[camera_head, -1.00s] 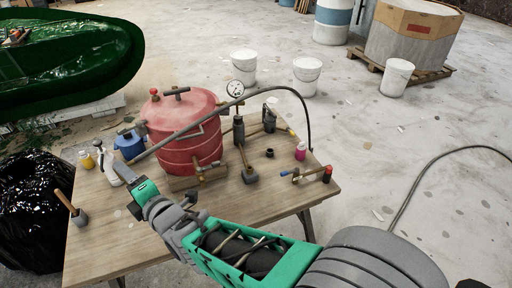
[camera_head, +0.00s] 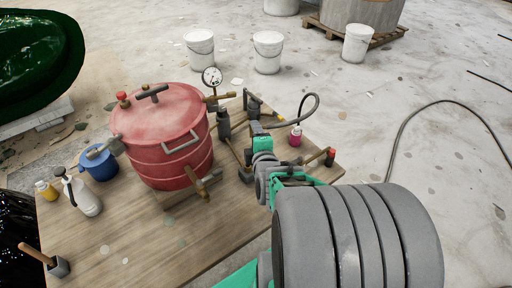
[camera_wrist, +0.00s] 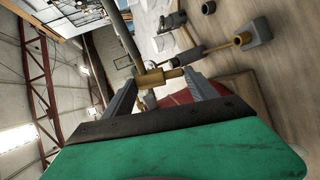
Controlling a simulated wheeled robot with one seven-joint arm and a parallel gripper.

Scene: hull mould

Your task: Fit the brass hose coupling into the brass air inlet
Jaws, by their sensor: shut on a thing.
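My gripper (camera_wrist: 161,88) is shut on the brass hose coupling (camera_wrist: 154,78), which lies crosswise between its two fingers in the wrist view. The dark hose (camera_wrist: 124,33) runs up from the coupling there, and loops to the right of my gripper (camera_head: 254,130) in the head view (camera_head: 317,103). The red pot (camera_head: 165,130) stands on the table, left of my gripper. A brass fitting (camera_head: 222,97) sticks out at its upper right, and another (camera_head: 199,184) at its lower front. I cannot tell which is the air inlet. The coupling is apart from both.
A pressure gauge (camera_head: 212,77) stands above the pot's right side. A dark bottle (camera_head: 224,122), a pink bottle (camera_head: 295,136) and tools crowd the table near my gripper. A blue pot (camera_head: 98,162) and white spray bottle (camera_head: 82,193) are at left.

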